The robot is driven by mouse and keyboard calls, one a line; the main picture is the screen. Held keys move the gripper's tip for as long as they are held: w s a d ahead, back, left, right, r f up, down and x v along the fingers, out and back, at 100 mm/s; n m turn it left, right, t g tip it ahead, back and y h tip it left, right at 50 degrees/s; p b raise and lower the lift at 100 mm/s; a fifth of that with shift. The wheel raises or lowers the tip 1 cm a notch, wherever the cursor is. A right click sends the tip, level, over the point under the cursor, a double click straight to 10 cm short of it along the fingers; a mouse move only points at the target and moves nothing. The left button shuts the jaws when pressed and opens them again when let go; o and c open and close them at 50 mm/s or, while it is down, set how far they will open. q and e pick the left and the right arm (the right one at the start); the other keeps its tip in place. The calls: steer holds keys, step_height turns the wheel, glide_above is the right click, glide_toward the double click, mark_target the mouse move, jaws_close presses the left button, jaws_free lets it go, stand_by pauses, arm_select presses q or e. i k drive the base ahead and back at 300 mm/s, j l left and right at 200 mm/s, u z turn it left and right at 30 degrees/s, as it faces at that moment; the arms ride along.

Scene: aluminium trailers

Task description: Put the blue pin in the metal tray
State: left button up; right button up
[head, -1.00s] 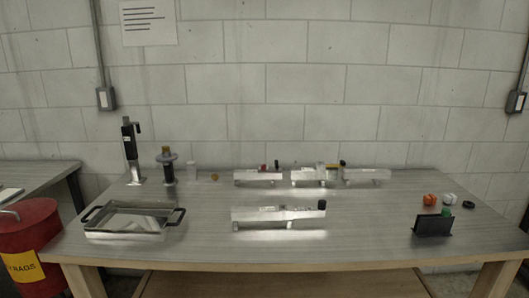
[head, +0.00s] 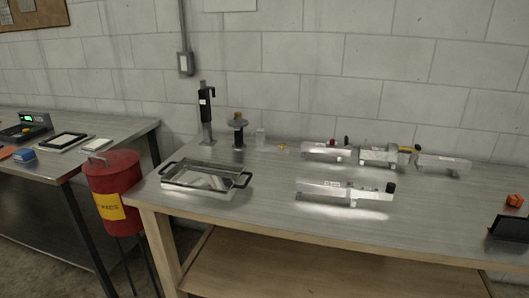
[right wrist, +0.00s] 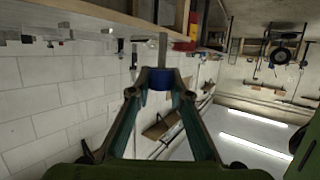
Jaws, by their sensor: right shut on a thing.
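The blue pin (right wrist: 160,79) is between the fingertips of my right gripper (right wrist: 160,82) in the right wrist view. It has a blue band with a grey shaft pointing up in the picture. My right gripper is shut on it. The metal tray (head: 197,191) lies on the workbench at left of centre in the head view. It is shallow and shiny, with a black handle at each end, and looks empty. The head view shows neither gripper, so the distance from the pin to the tray cannot be told. My left gripper is not in view.
Silver trailers (head: 345,192) stand on the workbench (head: 260,215), one in front and several behind. A black upright tool (head: 207,108) and a spool stand (head: 239,130) are behind the tray. A red can (head: 112,178) stands left of the bench. Bare bench surrounds the tray's front and right.

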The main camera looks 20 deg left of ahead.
mark_target(193, 172)
steer(key=i+u, duration=0.1)
steer(key=u, duration=1)
steer(key=i+l+u, duration=0.3)
steer(key=l+u, duration=0.35)
steer(key=i+l+u, duration=0.1)
steer(key=l+u, duration=0.5)
steer(key=l, duration=0.15)
steer(key=i+l, duration=0.55)
steer(key=l, duration=0.2)
